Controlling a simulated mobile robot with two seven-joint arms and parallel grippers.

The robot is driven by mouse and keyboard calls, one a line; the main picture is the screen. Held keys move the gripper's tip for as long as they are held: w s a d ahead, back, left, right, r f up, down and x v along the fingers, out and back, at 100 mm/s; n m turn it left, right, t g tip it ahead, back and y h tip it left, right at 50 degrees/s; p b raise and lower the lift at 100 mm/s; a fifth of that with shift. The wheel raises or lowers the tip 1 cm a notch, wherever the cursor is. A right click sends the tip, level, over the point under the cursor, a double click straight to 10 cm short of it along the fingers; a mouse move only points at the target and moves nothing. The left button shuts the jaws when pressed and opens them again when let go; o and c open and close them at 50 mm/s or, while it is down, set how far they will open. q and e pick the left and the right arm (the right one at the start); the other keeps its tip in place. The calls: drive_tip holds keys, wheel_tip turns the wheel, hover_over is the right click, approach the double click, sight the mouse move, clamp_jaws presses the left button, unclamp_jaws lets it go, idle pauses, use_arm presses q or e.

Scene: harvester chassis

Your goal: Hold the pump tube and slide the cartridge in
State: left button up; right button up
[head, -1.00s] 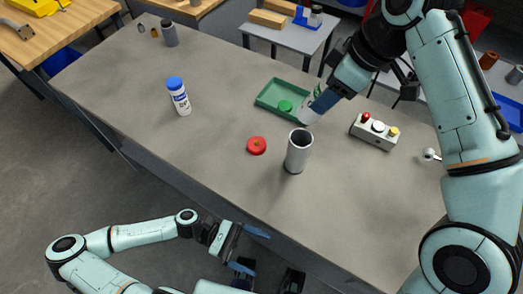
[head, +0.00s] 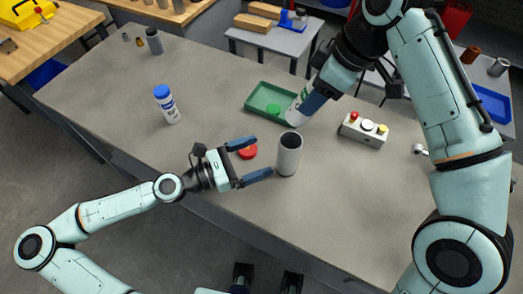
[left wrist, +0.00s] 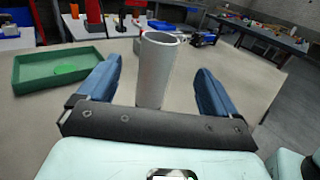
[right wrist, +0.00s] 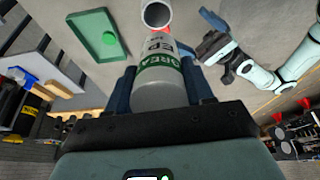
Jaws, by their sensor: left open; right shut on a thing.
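The pump tube (head: 289,154) is a grey, open-topped cylinder standing upright on the table. In the left wrist view the tube (left wrist: 157,75) stands ahead, between the lines of my left fingers. My left gripper (head: 256,159) is open and empty just left of the tube, its fingers pointing toward it. My right gripper (head: 308,97) is shut on the cartridge (head: 297,112), a white cylinder with a green label, held tilted behind the tube. In the right wrist view the cartridge (right wrist: 160,75) points toward the tube's open mouth (right wrist: 156,14) and is apart from it.
A red cap (head: 248,151) lies by my left fingers. A green tray (head: 257,104) with a green disc is behind. A button box (head: 365,130) stands right of the tube. A white bottle with a blue lid (head: 167,104) stands at left. The front right tabletop is clear.

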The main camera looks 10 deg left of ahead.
sight(300, 139)
use_arm(q)
drive_tip(key=x, duration=1.2)
drive_tip(key=shift+a, duration=0.1)
drive_tip(key=c, duration=1.5)
use_arm(e)
drive_tip(key=shift+w+a+f, duration=0.15)
drive_tip(key=shift+w+f, duration=0.05)
drive_tip(key=shift+f, duration=0.1)
drive_tip(key=a+f+m+h, duration=0.1)
drive_tip(key=f+m+h, duration=0.1)
drive_tip(key=m, duration=0.1)
drive_tip(key=shift+w+a+f+h, duration=0.25)
drive_tip(key=shift+w+a+h, duration=0.15)
drive_tip(key=shift+s+a+f+m+g+h, duration=0.1)
drive_tip(key=shift+a+f+m+g+h, duration=0.05)
drive_tip(key=shift+a+m+g+h, duration=0.4)
drive_tip(key=shift+s+f+m, duration=0.1)
drive_tip(key=shift+f+m, duration=0.05)
drive_tip(key=shift+m, duration=0.1)
